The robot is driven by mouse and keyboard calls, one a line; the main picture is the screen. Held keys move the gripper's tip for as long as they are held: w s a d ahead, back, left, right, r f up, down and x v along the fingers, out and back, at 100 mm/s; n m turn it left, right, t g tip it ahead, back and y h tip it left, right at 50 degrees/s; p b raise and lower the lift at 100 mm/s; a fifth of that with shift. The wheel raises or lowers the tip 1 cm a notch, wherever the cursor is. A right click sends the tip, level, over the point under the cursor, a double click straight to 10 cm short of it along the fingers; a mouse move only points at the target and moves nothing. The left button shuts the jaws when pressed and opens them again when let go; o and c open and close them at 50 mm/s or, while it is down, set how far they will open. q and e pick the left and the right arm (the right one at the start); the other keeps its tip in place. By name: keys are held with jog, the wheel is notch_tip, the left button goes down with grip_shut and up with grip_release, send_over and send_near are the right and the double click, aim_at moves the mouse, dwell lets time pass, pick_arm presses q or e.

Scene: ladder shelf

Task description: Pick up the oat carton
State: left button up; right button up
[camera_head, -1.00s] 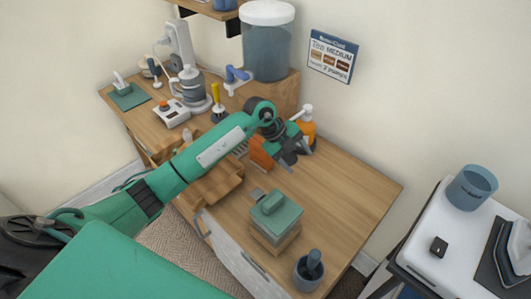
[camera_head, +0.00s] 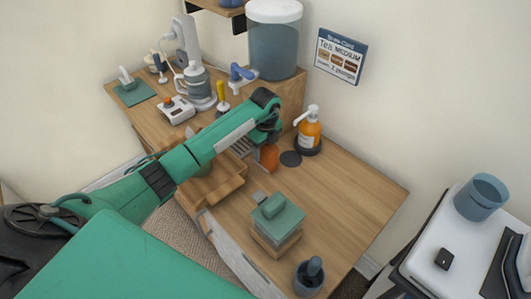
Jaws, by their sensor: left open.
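My left arm reaches in from the left over the wooden counter. Its dark left gripper (camera_head: 267,131) is at the arm's end, above the counter's middle, with its fingertips mostly hidden by the wrist. An orange object (camera_head: 269,158) stands just below the gripper, partly covered by it. I cannot tell whether it is the oat carton, and no other thing in view is clearly that carton. I see nothing held. My right gripper is not in view.
An orange pump bottle (camera_head: 309,132) stands right of the gripper, near a dark disc (camera_head: 290,158). A green-lidded box (camera_head: 278,217) and a dark mortar (camera_head: 309,276) stand in front. A large dispenser (camera_head: 274,48) stands behind. The counter's right side is clear.

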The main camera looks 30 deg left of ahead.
pick_arm(q)
jog(key=shift+f, duration=0.35)
jog(key=c, duration=1.1)
jog(key=shift+r, duration=0.1)
